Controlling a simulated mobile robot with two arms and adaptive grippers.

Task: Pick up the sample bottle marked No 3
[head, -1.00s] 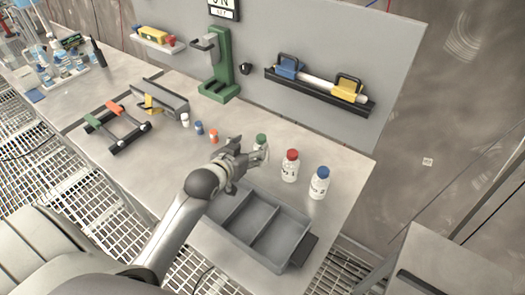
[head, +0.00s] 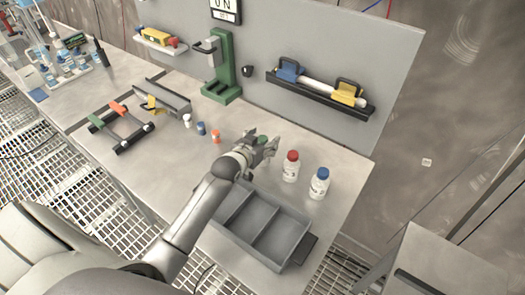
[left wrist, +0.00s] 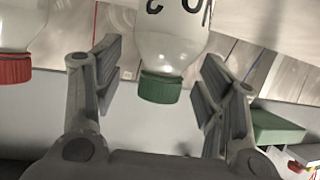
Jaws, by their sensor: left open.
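A white bottle with a green cap (left wrist: 160,88) stands between the fingers of my left gripper (left wrist: 160,65) in the left wrist view. It appears upside down there, and its dark label marking is cut off at the top, so I cannot read the full number. In the head view its green cap (head: 262,140) shows just behind my left gripper (head: 268,148), which hides most of the bottle. The left gripper is open, with a finger on each side of the bottle and visible gaps. My right gripper is not in view.
A red-capped bottle (head: 291,167) and a blue-capped bottle (head: 319,184) stand to the right on the table. A grey divided tray (head: 285,252) lies in front. Small capped vials (head: 201,128) stand left of the gripper, and a green stand (head: 222,75) is behind.

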